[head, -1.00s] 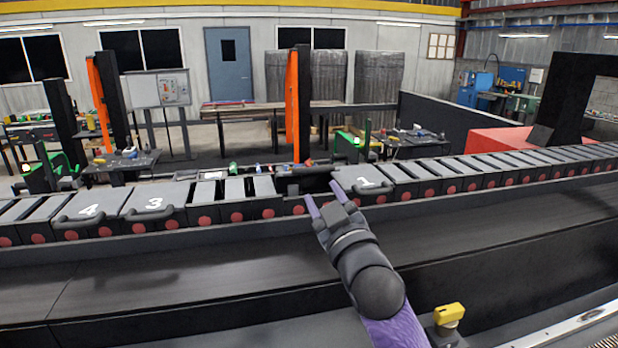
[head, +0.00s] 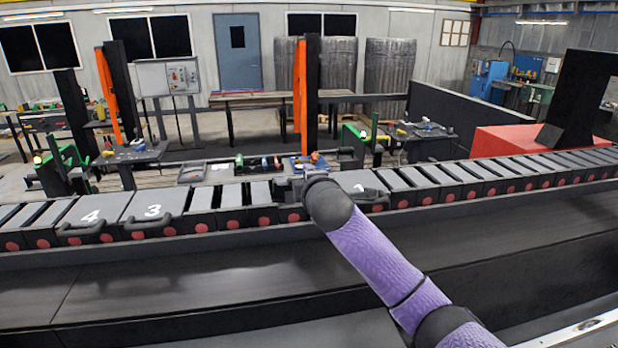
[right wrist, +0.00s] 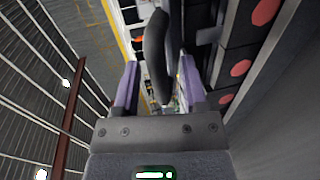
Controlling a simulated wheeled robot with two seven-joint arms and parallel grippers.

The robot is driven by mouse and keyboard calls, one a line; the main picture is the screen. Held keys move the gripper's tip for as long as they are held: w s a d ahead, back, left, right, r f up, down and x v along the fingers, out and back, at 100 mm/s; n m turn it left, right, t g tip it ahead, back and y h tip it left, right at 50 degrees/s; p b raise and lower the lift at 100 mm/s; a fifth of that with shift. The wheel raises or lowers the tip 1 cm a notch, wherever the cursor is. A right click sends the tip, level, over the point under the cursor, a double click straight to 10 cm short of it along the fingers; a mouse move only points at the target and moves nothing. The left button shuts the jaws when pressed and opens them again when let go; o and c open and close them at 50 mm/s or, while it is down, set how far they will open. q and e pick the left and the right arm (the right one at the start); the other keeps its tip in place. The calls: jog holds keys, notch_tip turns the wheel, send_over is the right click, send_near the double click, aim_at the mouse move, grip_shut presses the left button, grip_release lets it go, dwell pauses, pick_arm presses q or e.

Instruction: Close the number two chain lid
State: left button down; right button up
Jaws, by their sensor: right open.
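The drag chain (head: 203,219) runs across the head view, with lids marked 4 (head: 90,216), 3 (head: 153,211) and 1 (head: 359,187) lying flat. No number 2 shows; the part of the chain just left of lid 1 is largely covered by my right wrist. My right gripper (right wrist: 158,64) is open in the right wrist view, its purple fingers on either side of a dark curved handle (right wrist: 155,45). I cannot tell whether they touch it. The handle's lid and number are hidden. My left gripper is not in view.
A dark flat rail (head: 140,282) runs along the near side of the chain. Behind the chain are work tables with small tools (head: 133,153) and orange-and-black posts (head: 305,95). A red block (head: 510,140) stands at the back right.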

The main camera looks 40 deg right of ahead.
jog(key=shift+c, duration=0.2)
grip_shut()
dwell(1.0)
